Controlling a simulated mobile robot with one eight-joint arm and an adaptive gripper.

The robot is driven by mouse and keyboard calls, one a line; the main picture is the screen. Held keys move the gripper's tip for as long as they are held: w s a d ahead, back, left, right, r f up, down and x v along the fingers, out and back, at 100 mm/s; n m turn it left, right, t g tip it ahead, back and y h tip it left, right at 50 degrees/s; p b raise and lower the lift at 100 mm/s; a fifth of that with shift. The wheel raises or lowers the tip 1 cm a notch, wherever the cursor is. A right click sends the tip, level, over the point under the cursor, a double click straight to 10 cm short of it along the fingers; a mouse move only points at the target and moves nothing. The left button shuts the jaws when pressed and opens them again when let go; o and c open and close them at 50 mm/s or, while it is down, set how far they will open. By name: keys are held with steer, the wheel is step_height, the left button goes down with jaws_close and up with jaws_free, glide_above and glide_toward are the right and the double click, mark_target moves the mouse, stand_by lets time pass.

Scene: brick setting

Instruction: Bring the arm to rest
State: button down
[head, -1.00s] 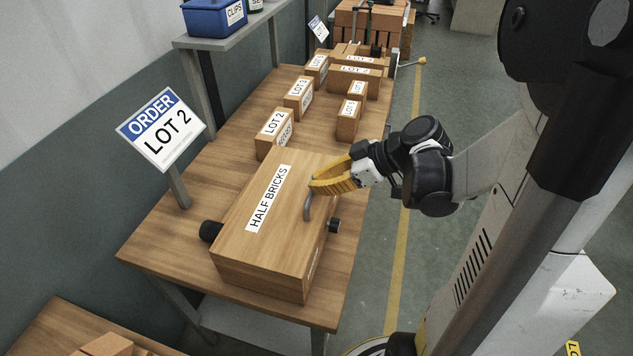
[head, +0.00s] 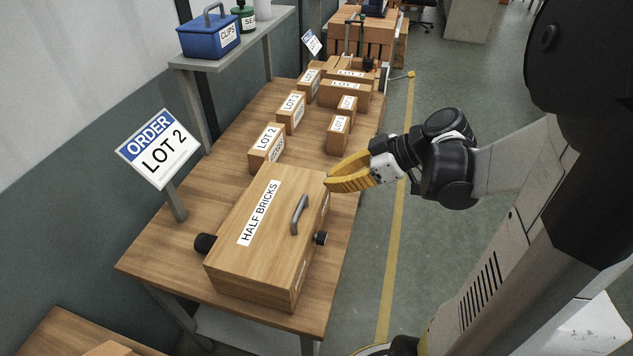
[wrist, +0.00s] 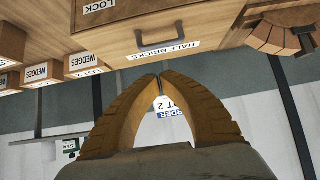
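My gripper (head: 329,185) is in the head view at the end of my bent arm, just right of the wooden HALF BRICKS box (head: 275,245). Its yellow fingers point left, apart from the grey handle (head: 299,214) on the box's lid. In the wrist view, the two fingertips (wrist: 159,76) come together with nothing held between them. Beyond them the box's handle (wrist: 163,46) and label (wrist: 160,55) show, with the blue ORDER sign (wrist: 172,106) behind the gap between the fingers. The box stands closed on the table.
The wooden table (head: 165,240) bears several labelled cartons (head: 268,148) farther back. The ORDER LOT 2 sign (head: 160,148) stands at the left edge. The floor right of the table is open, with a yellow line (head: 396,240).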

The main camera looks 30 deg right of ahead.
steer(key=v, duration=0.3)
steer(key=shift+s+f, duration=0.1)
steer(key=shift+f, duration=0.1)
